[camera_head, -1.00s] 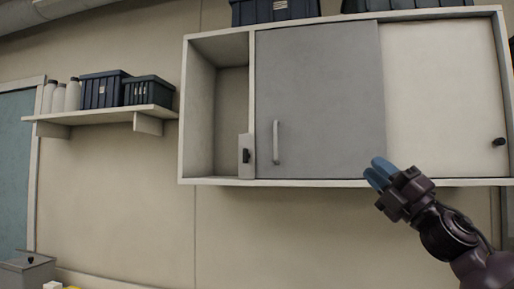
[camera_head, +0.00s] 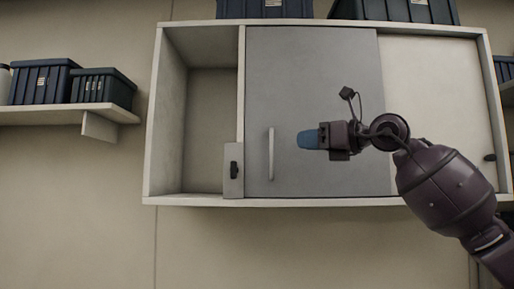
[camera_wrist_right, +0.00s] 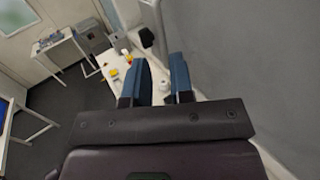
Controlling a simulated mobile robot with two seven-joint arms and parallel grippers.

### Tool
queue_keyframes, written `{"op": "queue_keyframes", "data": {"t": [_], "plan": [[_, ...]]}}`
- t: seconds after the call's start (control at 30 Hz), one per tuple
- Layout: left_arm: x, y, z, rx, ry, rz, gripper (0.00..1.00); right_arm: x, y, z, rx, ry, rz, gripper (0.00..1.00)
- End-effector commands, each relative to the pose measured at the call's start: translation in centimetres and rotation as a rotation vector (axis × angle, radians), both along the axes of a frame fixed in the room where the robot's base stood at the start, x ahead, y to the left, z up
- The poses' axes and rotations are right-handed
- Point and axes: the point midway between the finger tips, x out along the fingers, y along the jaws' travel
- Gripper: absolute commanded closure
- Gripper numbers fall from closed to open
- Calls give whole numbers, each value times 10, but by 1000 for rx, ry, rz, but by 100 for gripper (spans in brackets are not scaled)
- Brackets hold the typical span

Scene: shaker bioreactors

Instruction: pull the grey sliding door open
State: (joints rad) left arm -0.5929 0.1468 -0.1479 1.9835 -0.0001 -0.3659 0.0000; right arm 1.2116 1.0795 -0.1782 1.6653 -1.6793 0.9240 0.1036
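The grey sliding door (camera_head: 310,90) covers the middle of the wall cabinet. Its vertical bar handle (camera_head: 271,153) is near the door's left edge. My right gripper (camera_head: 299,140) is in front of the door, just right of the handle, with its blue fingertips pointing left toward it. In the right wrist view my right gripper (camera_wrist_right: 160,82) shows its two blue fingers apart with nothing between them, and a grey surface, likely the door (camera_wrist_right: 250,70), fills the right side. The handle is not clearly seen there. My left gripper is not in view.
The cabinet (camera_head: 155,120) has an open compartment (camera_head: 205,120) at left and a cream panel (camera_head: 440,110) at right. A small latch-like block (camera_head: 233,172) sits left of the handle. Dark bins (camera_head: 265,8) stand on top. A shelf (camera_head: 60,115) with bins is at far left.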

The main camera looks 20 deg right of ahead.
Motion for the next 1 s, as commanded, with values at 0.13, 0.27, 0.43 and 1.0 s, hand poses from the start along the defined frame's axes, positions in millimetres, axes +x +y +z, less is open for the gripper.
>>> {"op": "queue_keyframes", "data": {"t": [0.13, 0.27, 0.43, 1.0], "plan": [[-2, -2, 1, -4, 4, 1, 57, 4, 3, -1, -6, 16, 0, 78], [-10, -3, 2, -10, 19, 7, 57, 15, 14, 0, -4, 17, 3, 78], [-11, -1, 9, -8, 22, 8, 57, 38, 33, 0, -1, 17, 4, 78], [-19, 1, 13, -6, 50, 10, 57, 82, 70, -2, -3, 14, 2, 78]]}}
